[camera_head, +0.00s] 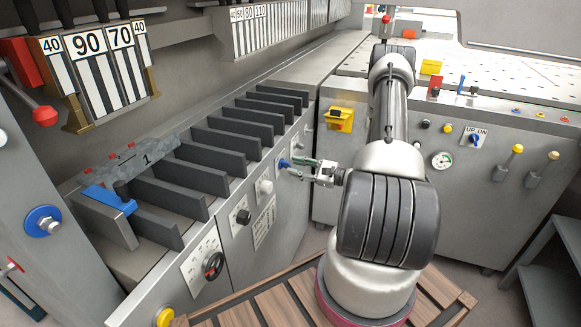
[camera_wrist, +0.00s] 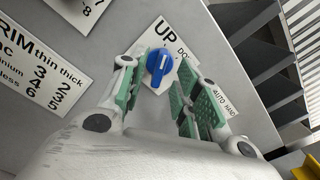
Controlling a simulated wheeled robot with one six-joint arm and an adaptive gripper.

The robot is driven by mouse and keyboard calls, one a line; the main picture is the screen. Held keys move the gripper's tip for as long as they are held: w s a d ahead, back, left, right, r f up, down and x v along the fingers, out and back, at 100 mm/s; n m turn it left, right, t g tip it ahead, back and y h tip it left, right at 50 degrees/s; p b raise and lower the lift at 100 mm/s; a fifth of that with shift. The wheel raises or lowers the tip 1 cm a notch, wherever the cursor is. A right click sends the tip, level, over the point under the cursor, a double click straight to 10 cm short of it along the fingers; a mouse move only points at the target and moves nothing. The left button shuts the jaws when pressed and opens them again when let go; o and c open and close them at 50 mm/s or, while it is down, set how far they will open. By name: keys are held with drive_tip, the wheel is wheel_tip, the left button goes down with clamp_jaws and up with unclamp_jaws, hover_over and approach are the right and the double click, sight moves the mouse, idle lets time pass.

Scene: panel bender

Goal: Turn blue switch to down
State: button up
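The blue switch (camera_wrist: 160,67) sits on a white plate marked "UP" and a partly hidden "DOWN" label, near the middle of the wrist view. Its raised bar runs roughly up and down in that picture; I cannot tell for sure which label it selects. My gripper (camera_wrist: 157,92) is open, with its green pads on either side in front of the switch. I see no clear contact. In the head view my gripper (camera_head: 298,168) faces the side panel, where the blue switch (camera_head: 284,163) shows just beyond the fingertips.
Another blue knob (camera_head: 475,140) on an "UP DN" plate is on the right cabinet. A black knob (camera_head: 243,216) and a red-and-black dial (camera_head: 214,265) share the left panel. Dark slanted slats (camera_head: 192,172) stand above it. A yellow box (camera_head: 340,118) hangs to the right.

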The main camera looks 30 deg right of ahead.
sight(285, 164)
drive_tip(key=shift+x, duration=1.3)
clamp_jaws()
drive_tip(key=shift+m, duration=0.4)
drive_tip(key=m, duration=1.1)
drive_tip(key=shift+w+d, duration=0.15)
